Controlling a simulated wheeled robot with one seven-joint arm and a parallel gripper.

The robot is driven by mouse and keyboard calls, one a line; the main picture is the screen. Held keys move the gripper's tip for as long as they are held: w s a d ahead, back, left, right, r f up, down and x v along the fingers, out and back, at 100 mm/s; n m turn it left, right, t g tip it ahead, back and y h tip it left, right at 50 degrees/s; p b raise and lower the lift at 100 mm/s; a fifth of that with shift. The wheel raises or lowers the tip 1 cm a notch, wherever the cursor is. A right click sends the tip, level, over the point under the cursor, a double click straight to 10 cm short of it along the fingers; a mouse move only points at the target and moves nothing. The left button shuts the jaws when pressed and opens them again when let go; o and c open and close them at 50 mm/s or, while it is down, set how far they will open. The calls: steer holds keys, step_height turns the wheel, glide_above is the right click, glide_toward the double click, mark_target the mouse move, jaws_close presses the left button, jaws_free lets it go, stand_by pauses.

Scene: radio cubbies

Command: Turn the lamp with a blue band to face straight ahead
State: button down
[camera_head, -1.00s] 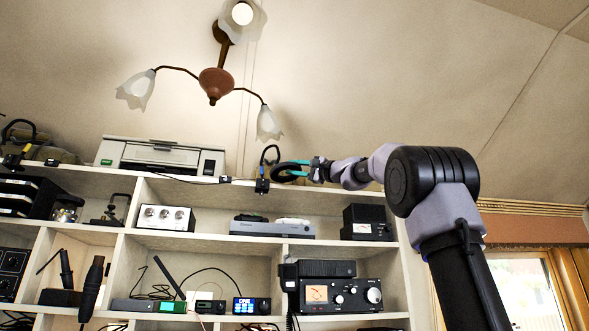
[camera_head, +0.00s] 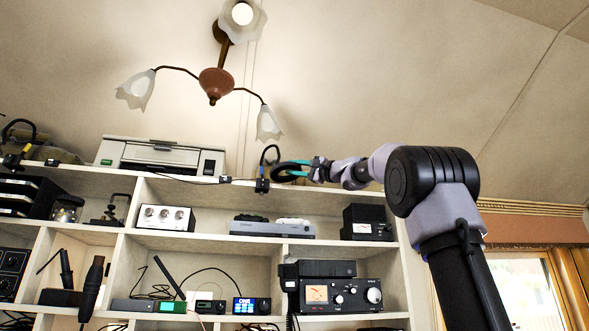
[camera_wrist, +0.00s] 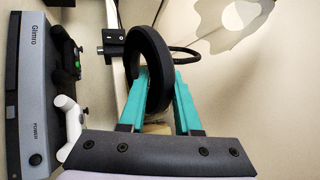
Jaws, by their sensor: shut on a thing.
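A black clip-on lamp with a bent neck (camera_head: 263,154) is clamped to the front edge of the top shelf. A small blue mark shows low on its neck in the head view. Its dark round head (camera_head: 284,171) points to the right of the clamp. My gripper (camera_head: 297,172), with teal fingers, is shut on this head. In the wrist view the lamp's curved black head (camera_wrist: 150,70) lies between the teal fingers (camera_wrist: 160,95), with the clamp (camera_wrist: 112,43) beyond it. The blue band is not clear in the wrist view.
A second dark lamp with a yellow mark (camera_head: 14,160) is clamped at the far left. A white printer (camera_head: 160,156) stands on the top shelf (camera_head: 330,192). A three-armed ceiling lamp (camera_head: 215,83) hangs above. A grey console (camera_head: 272,229) sits on the shelf below.

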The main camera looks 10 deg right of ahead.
steer(key=shift+s+a+m+t+h, duration=0.7)
steer(key=shift+a+t+h, duration=0.2)
steer(key=shift+h, duration=0.1)
steer(key=shift+s+a+m+t+h, duration=0.35)
steer(key=shift+a+m+t+h, duration=0.35)
steer(key=shift+h, duration=0.65)
steer(key=shift+s+a+m+t+h, duration=0.3)
steer(key=shift+a+m+t+h, duration=0.25)
steer(key=shift+a+m+h, duration=0.55)
steer(key=shift+s+a+m+t+h, duration=0.35)
steer(key=shift+a+m+t+h, duration=0.25)
steer(key=shift+h, duration=0.95)
steer(key=shift+s+a+m+t+h, duration=0.2)
steer(key=shift+a+m+h, duration=0.55)
steer(key=shift+h, duration=0.6)
steer(key=shift+s+a+m+t+h, duration=0.15)
steer(key=shift+a+m+h, duration=0.55)
steer(key=shift+h, duration=0.65)
steer(key=shift+w+a, duration=0.1)
steer(key=shift+a, duration=0.1)
steer(key=c, duration=0.6)
jaws_free()
